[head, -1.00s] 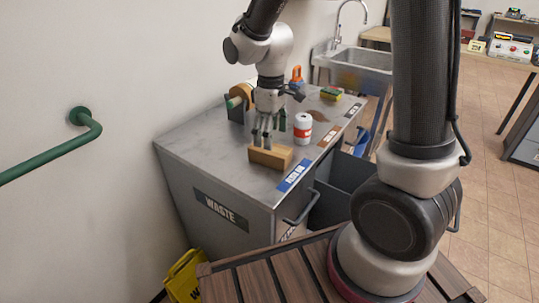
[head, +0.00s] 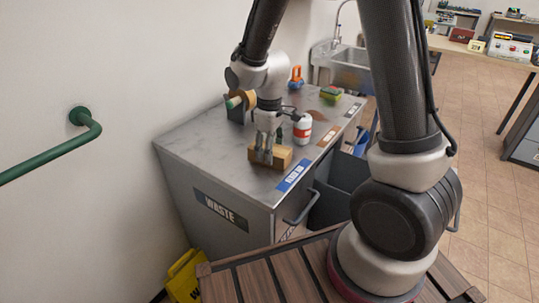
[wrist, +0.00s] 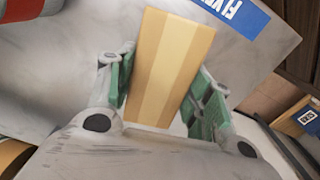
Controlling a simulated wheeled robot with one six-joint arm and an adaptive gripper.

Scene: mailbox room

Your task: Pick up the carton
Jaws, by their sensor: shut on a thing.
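The carton (head: 283,156) is a small tan box on the grey counter, near its front edge by the blue label. In the wrist view the carton (wrist: 168,65) lies between the green finger pads, with a lighter stripe along its top. My gripper (head: 264,153) reaches down from above and is shut on the carton, with fingers on both sides of it. In the wrist view my gripper (wrist: 165,95) shows a pad close against each side. The carton appears to rest on the counter; I cannot tell of any gap below it.
A white and red can (head: 302,129) stands right behind the carton. A tape dispenser (head: 240,103), an orange-handled item (head: 296,76) and a sponge (head: 330,94) are farther back. An open bin drawer (head: 340,185) is at the counter's front. A yellow sign (head: 185,275) stands below left.

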